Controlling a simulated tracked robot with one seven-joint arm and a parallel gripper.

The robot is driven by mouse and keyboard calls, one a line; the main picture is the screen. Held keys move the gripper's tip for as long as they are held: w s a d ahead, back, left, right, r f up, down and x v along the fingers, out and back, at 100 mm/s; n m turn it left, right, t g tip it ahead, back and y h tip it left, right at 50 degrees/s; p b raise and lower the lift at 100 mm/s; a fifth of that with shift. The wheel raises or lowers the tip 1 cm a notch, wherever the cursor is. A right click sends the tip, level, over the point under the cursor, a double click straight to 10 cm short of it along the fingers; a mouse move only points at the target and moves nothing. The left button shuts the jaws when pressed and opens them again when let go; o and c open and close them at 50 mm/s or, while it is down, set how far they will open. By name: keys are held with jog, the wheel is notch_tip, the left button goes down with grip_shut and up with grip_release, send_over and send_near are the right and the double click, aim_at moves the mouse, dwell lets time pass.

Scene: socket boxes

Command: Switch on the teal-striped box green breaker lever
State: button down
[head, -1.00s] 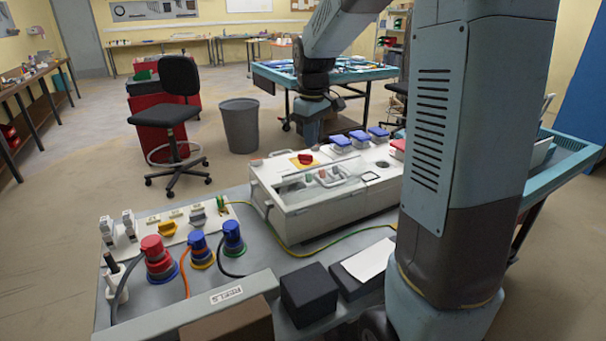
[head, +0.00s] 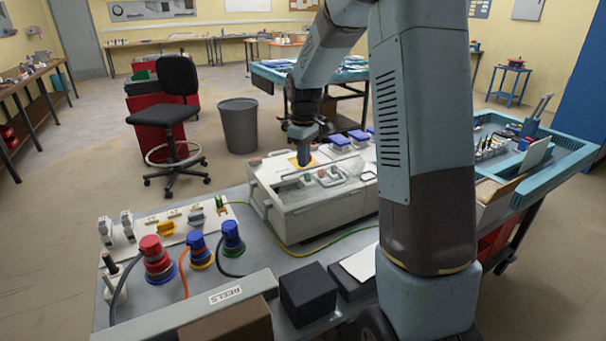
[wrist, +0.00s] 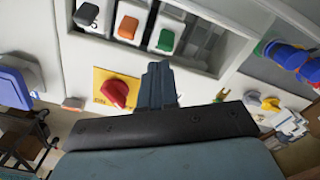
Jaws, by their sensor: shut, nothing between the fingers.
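A long pale socket box (head: 325,207) sits on the grey bench; a row of breaker levers shows in its window. I cannot make out a teal stripe. My gripper (wrist: 157,70) is shut and empty, beside a red knob (wrist: 115,93) on a yellow plate and apart from the levers. In the head view my gripper (head: 303,158) is over the back part of the box and hides the knob.
Blue-lidded sockets (head: 340,141) stand at the back right of the box. A clear handled cover or frame (head: 328,178) lies around the levers. Red and blue plugs (head: 156,258) stand front left, near black blocks (head: 308,293). A teal tray table is at the right.

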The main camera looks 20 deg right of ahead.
jog(key=shift+f, duration=0.2)
jog(key=shift+f, duration=0.15)
